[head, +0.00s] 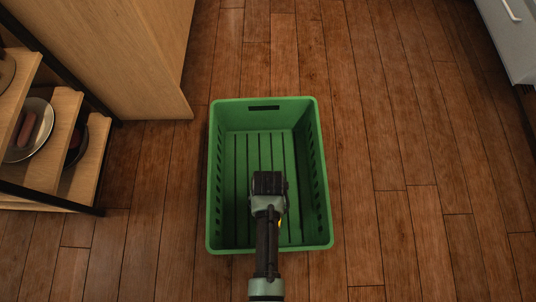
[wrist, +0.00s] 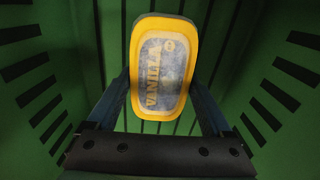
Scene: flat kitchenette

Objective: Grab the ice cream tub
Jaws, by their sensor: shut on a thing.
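The ice cream tub (wrist: 165,65) is yellow with a pale label reading "VANILLA" in the wrist view. My gripper (wrist: 163,95) is shut on it, with one finger at each side of the tub. In the head view my gripper (head: 269,185) is over the inside of a green crate (head: 214,170), and the arm hides nearly all of the tub. The crate's slotted walls and floor surround the tub in the wrist view. I cannot tell whether the tub touches the crate floor.
A shelf unit (head: 50,188) with plates (head: 35,130) stands at the left, beside a wooden cabinet (head: 120,50). A pale unit with a handle (head: 512,30) is at the top right. The wooden floor (head: 400,220) right of the crate is clear.

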